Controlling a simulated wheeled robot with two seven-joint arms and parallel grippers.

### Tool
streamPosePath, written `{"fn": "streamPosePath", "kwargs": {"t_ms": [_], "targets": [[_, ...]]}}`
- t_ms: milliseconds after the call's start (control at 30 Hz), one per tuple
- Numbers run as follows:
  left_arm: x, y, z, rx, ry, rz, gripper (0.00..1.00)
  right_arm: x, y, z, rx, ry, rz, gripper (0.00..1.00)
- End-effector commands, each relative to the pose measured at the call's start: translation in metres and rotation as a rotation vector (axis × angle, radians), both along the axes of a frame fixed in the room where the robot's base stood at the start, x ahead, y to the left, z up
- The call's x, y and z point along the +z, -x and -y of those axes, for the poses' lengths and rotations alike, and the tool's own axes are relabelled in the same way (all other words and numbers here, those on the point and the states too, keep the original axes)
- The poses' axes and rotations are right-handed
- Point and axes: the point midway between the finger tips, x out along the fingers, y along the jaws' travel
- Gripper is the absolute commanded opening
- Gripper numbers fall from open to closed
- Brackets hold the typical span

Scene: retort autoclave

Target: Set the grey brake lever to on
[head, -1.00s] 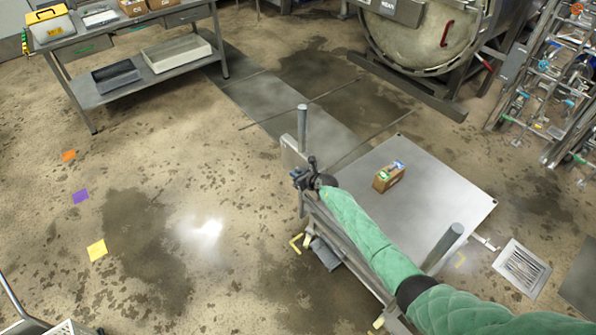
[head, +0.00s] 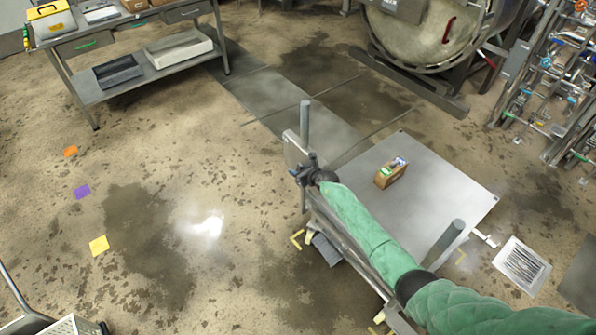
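A cart with a flat grey top (head: 440,185) stands at the middle right, with upright posts at its corners. My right arm, in a green sleeve, reaches over the cart from the lower right. My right gripper (head: 303,172), small and dark, is at the cart's left edge, by the far-left post (head: 305,122). Whether its fingers are open or shut is too small to tell. I cannot clearly make out the grey brake lever; it may be hidden by the gripper. A dark grey flat part (head: 326,249) shows low at the cart's left side. My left gripper is out of view.
A small brown box (head: 390,175) with green items sits on the cart top. A round vessel door (head: 425,35) is behind, a pipe rack (head: 550,75) at right, and a workbench (head: 150,70) at upper left. A floor grate (head: 521,266) lies right of the cart.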

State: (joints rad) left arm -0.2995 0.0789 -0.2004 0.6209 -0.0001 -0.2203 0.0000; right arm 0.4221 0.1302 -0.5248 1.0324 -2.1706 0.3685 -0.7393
Motion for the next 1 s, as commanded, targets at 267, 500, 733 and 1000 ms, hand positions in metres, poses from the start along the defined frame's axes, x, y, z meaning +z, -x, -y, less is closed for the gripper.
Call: {"fn": "streamPosePath", "kwargs": {"t_ms": [267,500,733,1000], "targets": [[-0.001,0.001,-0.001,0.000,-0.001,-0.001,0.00,0.003,0.004,0.004,0.000,-0.001,0.002,0.36],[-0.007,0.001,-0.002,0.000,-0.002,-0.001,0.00,0.014,0.025,0.019,0.000,0.001,0.001,0.36],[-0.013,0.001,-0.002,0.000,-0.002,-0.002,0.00,0.028,0.045,0.033,0.000,0.000,0.001,0.36],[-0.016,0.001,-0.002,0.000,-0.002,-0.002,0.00,0.037,0.055,0.041,-0.001,0.000,0.000,0.36]]}}
